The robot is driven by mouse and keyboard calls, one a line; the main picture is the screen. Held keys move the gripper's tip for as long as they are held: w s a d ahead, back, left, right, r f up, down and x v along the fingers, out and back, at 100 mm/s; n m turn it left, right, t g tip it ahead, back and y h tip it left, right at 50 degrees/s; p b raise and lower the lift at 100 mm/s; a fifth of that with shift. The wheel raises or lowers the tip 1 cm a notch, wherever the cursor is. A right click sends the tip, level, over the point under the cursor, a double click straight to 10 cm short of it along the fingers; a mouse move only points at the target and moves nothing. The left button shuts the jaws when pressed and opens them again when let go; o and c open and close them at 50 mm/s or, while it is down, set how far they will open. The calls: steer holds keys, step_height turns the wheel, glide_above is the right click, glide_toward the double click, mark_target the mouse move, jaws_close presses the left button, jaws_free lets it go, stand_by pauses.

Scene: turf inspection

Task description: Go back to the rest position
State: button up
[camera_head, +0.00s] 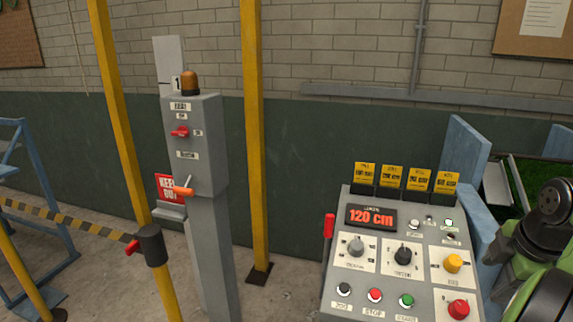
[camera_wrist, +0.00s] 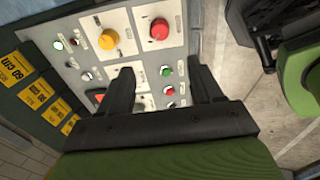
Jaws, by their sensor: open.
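My gripper (camera_wrist: 162,78) shows in the wrist view with its two dark fingers spread apart and nothing between them. It hangs over the grey control panel (camera_wrist: 144,42), and I cannot tell how far above the surface it is. In the head view my green and black arm is at the right edge, beside the control panel (camera_head: 388,282), and the fingers are not clearly visible there. The panel's display (camera_head: 371,217) reads 120 cm. A yellow button (camera_head: 453,262) and a red button (camera_head: 459,309) are nearest my arm.
Yellow cards (camera_head: 392,177) stand along the panel's back edge. A grey post box (camera_head: 197,147) with an orange lamp and levers stands left, between yellow posts (camera_head: 257,130). A striped barrier (camera_head: 65,219) runs at far left. Blue frame parts (camera_head: 466,148) stand behind the panel, near my arm.

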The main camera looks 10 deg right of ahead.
steer(key=w+a+r+m+t+y+p, duration=0.1)
steer(key=a+m, duration=0.1)
steer(key=a, duration=0.6)
steer(key=w+a+r+m+p, duration=0.1)
steer(key=a+m, duration=0.1)
steer(key=a, duration=0.5)
steer(key=w+a+r+m+t+y+p, duration=0.1)
steer(key=a+r+m, duration=0.1)
steer(key=a, duration=0.6)
steer(key=s+a+f+m+p, duration=0.1)
steer(key=s+a+f+m, duration=0.4)
steer(key=s+a, duration=0.4)
steer(key=shift+s+a+f+m, duration=0.25)
steer(key=shift+s+f+m, duration=0.05)
steer(key=shift+s+m, duration=0.2)
